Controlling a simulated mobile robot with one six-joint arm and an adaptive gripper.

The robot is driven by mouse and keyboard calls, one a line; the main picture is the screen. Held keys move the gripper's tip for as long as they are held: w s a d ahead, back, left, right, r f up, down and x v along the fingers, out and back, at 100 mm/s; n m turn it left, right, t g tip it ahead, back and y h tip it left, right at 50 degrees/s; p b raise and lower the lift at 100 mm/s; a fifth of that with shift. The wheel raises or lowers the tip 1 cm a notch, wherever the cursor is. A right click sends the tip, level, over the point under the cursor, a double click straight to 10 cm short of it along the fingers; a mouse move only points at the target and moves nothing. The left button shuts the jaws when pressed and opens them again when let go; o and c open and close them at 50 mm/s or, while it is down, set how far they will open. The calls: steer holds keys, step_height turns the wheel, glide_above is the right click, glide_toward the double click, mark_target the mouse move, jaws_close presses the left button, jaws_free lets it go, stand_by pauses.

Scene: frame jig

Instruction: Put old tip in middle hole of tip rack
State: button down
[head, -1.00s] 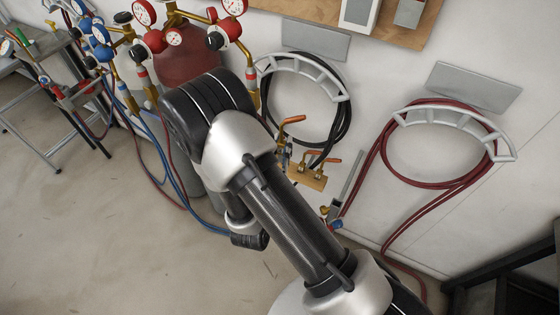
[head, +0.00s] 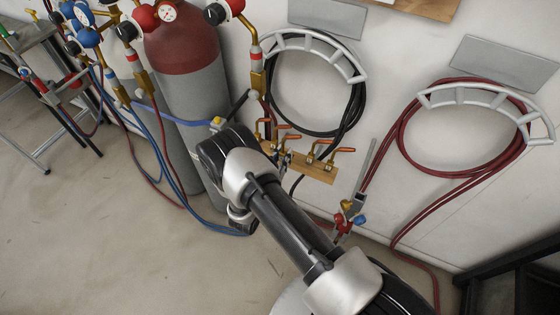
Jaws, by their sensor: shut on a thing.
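My arm crosses the head view from the lower right towards the middle, with a bent joint in front of the gas cylinder. My gripper is not in view, and whatever it may hold is hidden too. A small wooden board (head: 311,169) on the wall side carries several brass fittings with orange levers. I cannot tell whether this is the tip rack. No old tip and no clear middle hole can be made out.
A gas cylinder with a red top (head: 182,45) and grey body stands behind my arm. A black hose coil (head: 350,112) and a red hose coil (head: 402,135) hang on the wall. A metal stand (head: 50,55) is at left. The floor (head: 110,240) at lower left is clear.

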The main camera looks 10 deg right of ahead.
steer(key=x, duration=0.7)
steer(key=shift+f+b, duration=0.25)
steer(key=shift+b, duration=0.05)
steer(key=shift+d, duration=0.1)
steer(key=shift+r, duration=0.1)
